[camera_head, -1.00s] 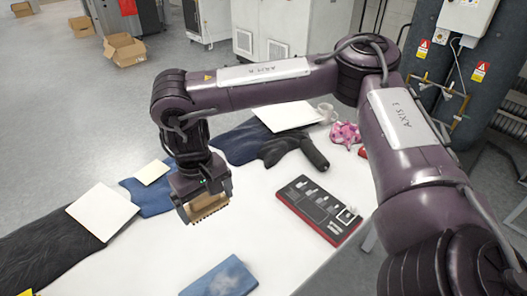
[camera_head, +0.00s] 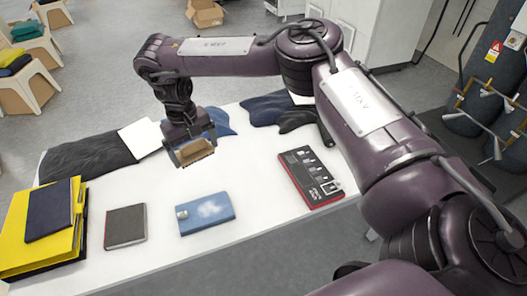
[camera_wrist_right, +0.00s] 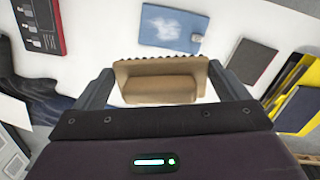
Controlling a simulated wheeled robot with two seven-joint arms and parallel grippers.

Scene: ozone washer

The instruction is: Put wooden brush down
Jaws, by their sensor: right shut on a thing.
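The wooden brush (camera_head: 195,151) is tan with a dark bristle edge. My right gripper (camera_head: 192,150) is shut on it and holds it over the white table (camera_head: 245,185), behind the blue book. In the right wrist view the brush (camera_wrist_right: 160,80) sits between the two fingers of the gripper (camera_wrist_right: 160,85), bristle edge toward the top of the picture. Whether the brush touches the table cannot be told. My left gripper is not in view.
A blue book (camera_head: 205,213), a dark notebook (camera_head: 125,227) and a yellow stack (camera_head: 70,235) with a navy book lie along the near side. A red-black device (camera_head: 311,177) lies to the right. Dark cloth (camera_head: 85,157) and a white sheet (camera_head: 141,137) lie behind.

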